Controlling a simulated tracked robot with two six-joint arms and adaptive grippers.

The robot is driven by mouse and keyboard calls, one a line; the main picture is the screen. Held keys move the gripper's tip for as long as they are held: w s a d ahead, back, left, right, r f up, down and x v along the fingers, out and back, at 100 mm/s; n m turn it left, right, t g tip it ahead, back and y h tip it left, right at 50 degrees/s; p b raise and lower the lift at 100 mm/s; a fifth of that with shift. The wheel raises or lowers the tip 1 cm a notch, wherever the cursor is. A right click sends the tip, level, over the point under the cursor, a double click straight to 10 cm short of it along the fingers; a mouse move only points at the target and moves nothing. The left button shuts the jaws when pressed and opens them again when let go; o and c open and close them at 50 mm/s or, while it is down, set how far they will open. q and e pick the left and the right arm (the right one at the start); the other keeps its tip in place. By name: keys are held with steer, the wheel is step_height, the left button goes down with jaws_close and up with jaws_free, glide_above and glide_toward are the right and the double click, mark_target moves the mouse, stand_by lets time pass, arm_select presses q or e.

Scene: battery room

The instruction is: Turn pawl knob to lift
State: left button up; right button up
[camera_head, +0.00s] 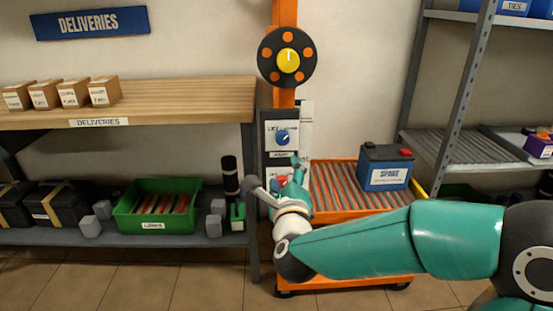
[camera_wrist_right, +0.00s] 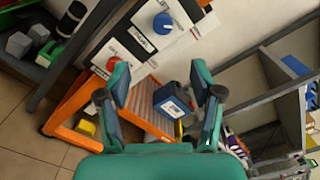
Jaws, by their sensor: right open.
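A blue knob (camera_head: 282,137) with a white pointer line sits on a white panel (camera_head: 272,127) on the post of an orange trolley. It also shows in the right wrist view (camera_wrist_right: 163,23). A red knob (camera_wrist_right: 112,65) is lower on the same panel; my gripper partly hides it in the head view. The labels are too small to read, so I cannot tell which is the pawl knob. My right gripper (camera_head: 290,178) is open and empty in front of the lower panel. In the wrist view its fingers (camera_wrist_right: 160,88) are spread, apart from the blue knob.
The orange trolley (camera_head: 325,211) has a roller deck carrying a blue battery (camera_head: 385,168). A black wheel (camera_head: 288,58) with a yellow hub is above the panel. The deliveries shelf (camera_head: 190,95) stands left, with a green bin (camera_head: 156,222) below. A metal rack (camera_head: 460,90) stands right.

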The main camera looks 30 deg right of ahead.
mark_target(282, 140)
steer(key=x, duration=1.6)
steer(key=shift+w+d+r, duration=0.1)
steer(key=shift+w+d, duration=0.15)
steer(key=shift+d, duration=0.1)
steer(key=shift+c, duration=0.2)
